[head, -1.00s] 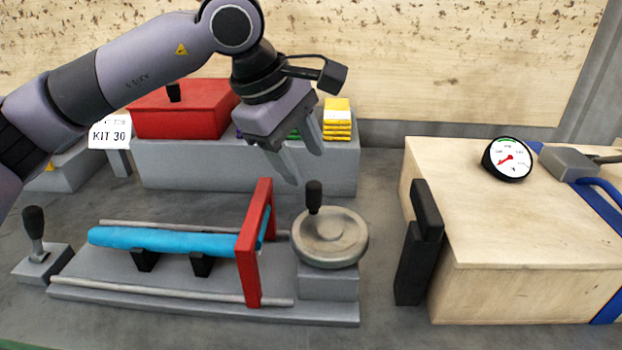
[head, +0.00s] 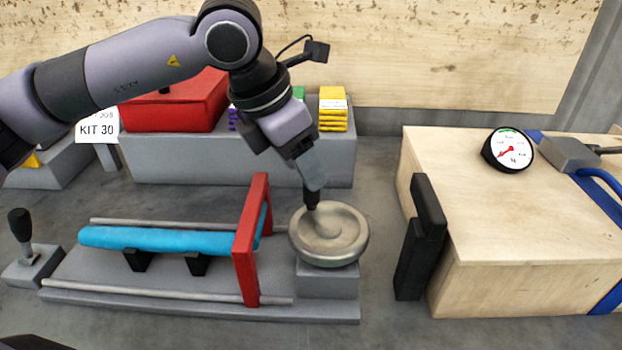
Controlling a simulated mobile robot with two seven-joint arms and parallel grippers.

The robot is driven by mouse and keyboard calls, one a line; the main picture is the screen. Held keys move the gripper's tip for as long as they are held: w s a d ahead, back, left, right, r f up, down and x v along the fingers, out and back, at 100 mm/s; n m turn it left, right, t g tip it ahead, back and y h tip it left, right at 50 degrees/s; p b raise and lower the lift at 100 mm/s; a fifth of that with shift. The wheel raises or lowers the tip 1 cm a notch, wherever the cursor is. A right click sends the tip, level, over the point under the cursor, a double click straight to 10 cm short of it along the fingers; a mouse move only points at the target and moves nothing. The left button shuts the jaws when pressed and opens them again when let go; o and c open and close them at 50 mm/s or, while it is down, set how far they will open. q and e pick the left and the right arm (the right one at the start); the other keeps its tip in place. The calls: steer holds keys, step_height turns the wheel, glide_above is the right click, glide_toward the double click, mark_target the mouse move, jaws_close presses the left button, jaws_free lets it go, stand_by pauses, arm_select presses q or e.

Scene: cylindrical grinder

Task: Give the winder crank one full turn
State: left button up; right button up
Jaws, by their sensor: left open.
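The winder crank is a round grey handwheel (head: 330,240) on a grey block at the right end of the grey base. Its short black knob (head: 311,199) stands upright at the wheel's far left edge. My left gripper (head: 312,188) points down at the knob with its fingers at the knob's top. The fingers are seen nearly edge-on, and the knob's upper part is hidden by them. I cannot tell whether they touch it. My right gripper is not in view.
A red upright frame (head: 250,245) stands just left of the wheel, around a blue roll (head: 165,240). A black block (head: 420,240) and a wooden box (head: 520,220) with a dial gauge (head: 508,150) stand to the right. A red box (head: 175,102) is behind.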

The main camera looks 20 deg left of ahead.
mark_target(341, 204)
arm_select(q)
steer(key=shift+x, duration=2.4)
jaws_close()
steer(key=shift+w+d+f+m+g+h+b, duration=0.1)
steer(key=shift+w+d+m+g+h+b, duration=0.15)
steer(key=shift+m, duration=0.3)
steer(key=shift+w+d+m+g+h+b, duration=0.15)
steer(key=shift+m+b, duration=0.2)
steer(key=shift+m, duration=0.2)
steer(key=shift+w+d+m+g+h, duration=0.15)
steer(key=shift+d+m+g, duration=0.2)
steer(key=shift+m, duration=0.7)
steer(key=shift+w+d+m+g+h, duration=0.15)
steer(key=shift+d+m+g, duration=0.2)
steer(key=shift+m, duration=0.7)
jaws_free()
